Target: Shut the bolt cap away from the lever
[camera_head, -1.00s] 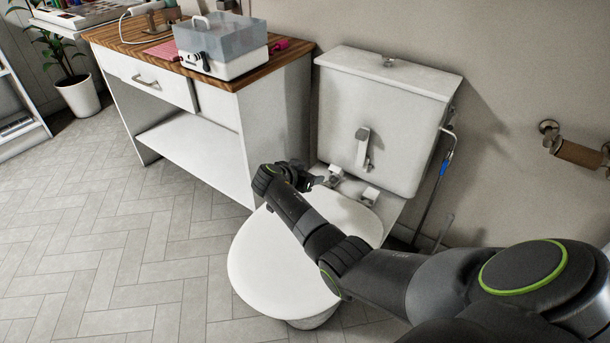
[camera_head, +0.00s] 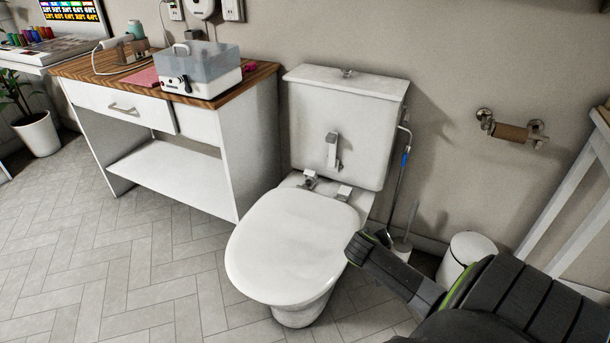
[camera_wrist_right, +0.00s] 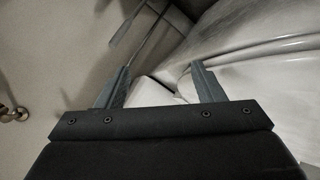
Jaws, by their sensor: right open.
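The white toilet (camera_head: 295,240) stands against the wall with its lid down. A pale lever (camera_head: 333,150) hangs on the front of its tank (camera_head: 350,120). Two small bolt caps sit at the hinge end of the lid: a left one (camera_head: 309,180), which seems raised with metal showing, and a right one (camera_head: 344,193), which looks shut. My right gripper (camera_wrist_right: 160,66) is open and empty in the wrist view, close to white toilet parts; no cap can be made out between its fingers. My left gripper is out of view.
A white cabinet (camera_head: 240,140) with a wooden top and a clear-lidded box (camera_head: 200,68) stands left of the toilet. A toilet brush (camera_head: 403,245), a white bin (camera_head: 465,255) and a paper roll holder (camera_head: 511,131) are at right.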

